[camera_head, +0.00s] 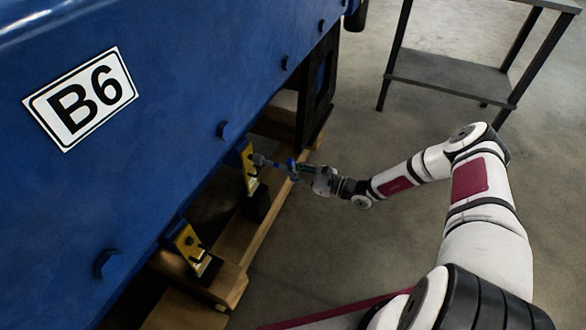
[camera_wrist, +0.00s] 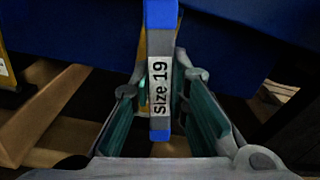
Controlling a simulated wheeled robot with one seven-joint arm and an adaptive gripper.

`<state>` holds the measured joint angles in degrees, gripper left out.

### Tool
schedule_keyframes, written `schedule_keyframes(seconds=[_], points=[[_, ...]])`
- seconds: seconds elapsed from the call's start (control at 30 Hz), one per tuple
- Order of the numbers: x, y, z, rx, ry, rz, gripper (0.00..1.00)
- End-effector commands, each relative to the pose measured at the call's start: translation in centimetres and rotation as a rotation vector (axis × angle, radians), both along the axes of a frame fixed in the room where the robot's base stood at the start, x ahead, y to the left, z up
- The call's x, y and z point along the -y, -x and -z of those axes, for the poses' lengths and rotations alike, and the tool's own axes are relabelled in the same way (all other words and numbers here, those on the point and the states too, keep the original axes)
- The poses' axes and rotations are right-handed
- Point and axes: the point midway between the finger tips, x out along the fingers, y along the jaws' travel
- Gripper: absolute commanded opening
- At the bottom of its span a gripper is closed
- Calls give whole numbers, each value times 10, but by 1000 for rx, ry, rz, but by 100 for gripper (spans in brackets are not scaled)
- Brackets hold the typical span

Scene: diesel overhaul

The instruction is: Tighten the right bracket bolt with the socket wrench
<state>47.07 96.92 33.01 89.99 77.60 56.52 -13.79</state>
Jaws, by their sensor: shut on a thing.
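My gripper (camera_head: 303,172) is shut on the socket wrench (camera_head: 272,163), a grey and blue tool. In the wrist view the wrench (camera_wrist: 159,120), labelled "size 19", lies between the teal-padded fingers of my gripper (camera_wrist: 160,88). The wrench's far end reaches the yellow right bracket (camera_head: 246,158) under the blue engine. The bolt there is hidden, and I cannot tell whether the socket sits on it. The left bracket (camera_head: 186,240), yellow with a white label and a dark bolt, is nearer in the head view.
The blue engine side (camera_head: 160,140) with its B6 plate (camera_head: 82,99) overhangs the brackets. Wooden beams (camera_head: 268,230) run beneath it, close to the wrench. A dark upright support (camera_head: 318,85) stands just beyond. A grey shelf table (camera_head: 445,73) stands at the upper right. The floor between is clear.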

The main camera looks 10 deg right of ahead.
Motion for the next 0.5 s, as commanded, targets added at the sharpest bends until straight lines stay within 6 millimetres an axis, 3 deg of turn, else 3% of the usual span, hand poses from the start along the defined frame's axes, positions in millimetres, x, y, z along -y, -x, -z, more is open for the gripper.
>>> schedule_keyframes(seconds=[0.5], points=[[-1, 1, -1, 333, 241, 2, 0]])
